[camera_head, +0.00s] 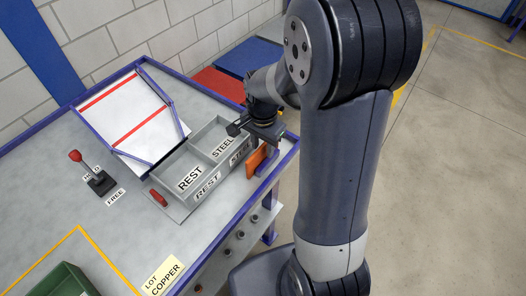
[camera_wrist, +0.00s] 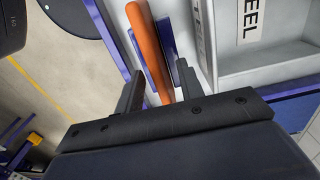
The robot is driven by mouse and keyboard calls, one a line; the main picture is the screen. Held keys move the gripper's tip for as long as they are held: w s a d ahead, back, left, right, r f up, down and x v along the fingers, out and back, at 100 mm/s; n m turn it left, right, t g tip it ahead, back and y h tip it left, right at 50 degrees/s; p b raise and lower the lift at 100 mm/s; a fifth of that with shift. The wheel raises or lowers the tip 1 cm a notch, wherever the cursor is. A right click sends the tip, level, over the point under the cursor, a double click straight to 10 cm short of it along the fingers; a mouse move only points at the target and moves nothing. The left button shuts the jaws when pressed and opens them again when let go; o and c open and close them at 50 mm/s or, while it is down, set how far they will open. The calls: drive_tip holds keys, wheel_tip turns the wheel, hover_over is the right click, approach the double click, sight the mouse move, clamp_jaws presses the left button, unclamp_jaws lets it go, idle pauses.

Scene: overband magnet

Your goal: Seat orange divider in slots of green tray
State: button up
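The orange divider (camera_head: 257,160) stands on edge on the bench, between the grey two-part bin and the blue bench rim; it also shows in the wrist view (camera_wrist: 148,40). My gripper (camera_head: 264,133) is above the divider. In the wrist view its fingers (camera_wrist: 160,72) are apart, one on each side of the divider's near end, with small gaps seen. The green tray (camera_head: 60,279) is at the bottom left of the head view, cut off by the frame. Its slots cannot be made out.
The grey bin (camera_head: 166,184), labelled REST and STEEL, is close beside my gripper. A red-knobbed lever (camera_head: 99,182) and a white panel with red stripes (camera_head: 120,112) are further left. A LOT COPPER card (camera_head: 162,276) lies near the front edge. Bench between lever and tray is clear.

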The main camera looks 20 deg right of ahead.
drive_tip(key=shift+f, duration=0.85)
clamp_jaws()
